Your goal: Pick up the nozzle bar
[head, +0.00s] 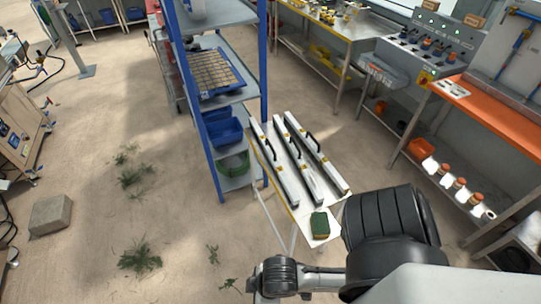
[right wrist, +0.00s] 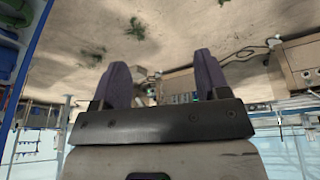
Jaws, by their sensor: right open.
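Three long pale grey bars with black handles lie side by side on a small white table (head: 276,207): a left bar (head: 274,165), a middle bar (head: 299,166) and a right bar (head: 322,163). The pictures do not show which one is the nozzle bar. My right gripper (right wrist: 162,82) is open and empty in the right wrist view, with its two dark fingers wide apart and floor behind them. None of the bars shows in that view. My right arm crosses the lower right of the head view, in front of the table. My left gripper is out of view.
A blue shelf rack (head: 217,186) with a seed tray (head: 218,74) and bins stands close left of the table. A green sponge-like block (head: 319,223) sits at the table's near end. An orange bench (head: 497,112) stands at right. The floor at left is mostly open.

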